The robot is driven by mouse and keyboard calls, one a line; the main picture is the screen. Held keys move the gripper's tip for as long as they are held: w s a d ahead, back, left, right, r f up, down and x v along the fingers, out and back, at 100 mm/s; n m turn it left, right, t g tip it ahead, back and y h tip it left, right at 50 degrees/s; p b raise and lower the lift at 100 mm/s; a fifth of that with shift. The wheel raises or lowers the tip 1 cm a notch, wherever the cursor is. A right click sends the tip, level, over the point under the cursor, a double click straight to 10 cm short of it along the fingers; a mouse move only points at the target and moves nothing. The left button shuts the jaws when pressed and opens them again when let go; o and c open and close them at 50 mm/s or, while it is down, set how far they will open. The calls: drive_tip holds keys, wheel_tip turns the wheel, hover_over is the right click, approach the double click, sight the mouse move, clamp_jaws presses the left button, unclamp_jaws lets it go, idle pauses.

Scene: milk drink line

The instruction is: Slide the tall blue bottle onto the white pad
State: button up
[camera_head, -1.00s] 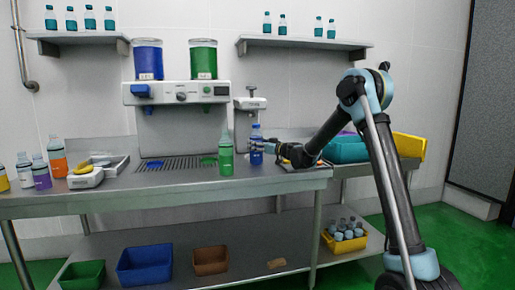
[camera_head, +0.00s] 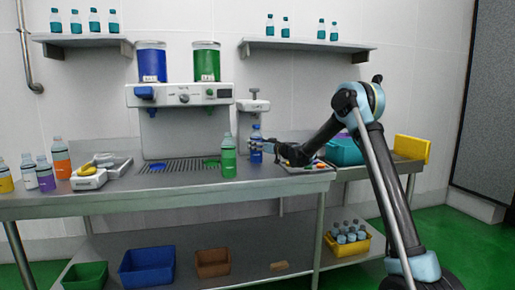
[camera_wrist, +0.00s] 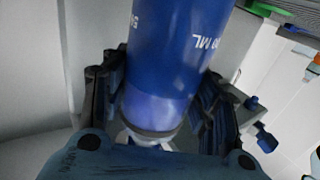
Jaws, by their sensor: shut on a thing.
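The tall blue bottle (camera_head: 256,150) stands upright on the steel counter, just right of a green bottle (camera_head: 229,158) and apart from it. My gripper (camera_head: 268,147) reaches it from the right and is shut on it. In the wrist view the blue bottle (camera_wrist: 175,60) fills the space between the two dark fingers of my gripper (camera_wrist: 160,100), one on each side. White lettering shows on the bottle. I cannot make out the white pad in either view; the bottle's underside is hidden.
The drink dispenser (camera_head: 180,95) and its drip grate (camera_head: 178,166) stand behind and left. A white device (camera_head: 253,105) is behind the bottle. A tray of coloured items (camera_head: 305,168) lies under my arm. More bottles (camera_head: 45,177) stand far left. The counter front is clear.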

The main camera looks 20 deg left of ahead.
drive_tip(key=shift+w+a, duration=0.5)
drive_tip(key=shift+w, duration=0.25)
drive_tip(key=shift+w+a, duration=0.5)
drive_tip(key=shift+w, duration=0.2)
drive_tip(key=o, duration=1.6)
wheel_tip(320, 180, up, 10)
drive_tip(key=shift+f, duration=0.2)
drive_tip(key=shift+s+d+r, duration=0.1)
drive_tip(key=shift+d+r, duration=0.05)
drive_tip(key=shift+d, duration=0.2)
drive_tip(key=shift+v, duration=3.2)
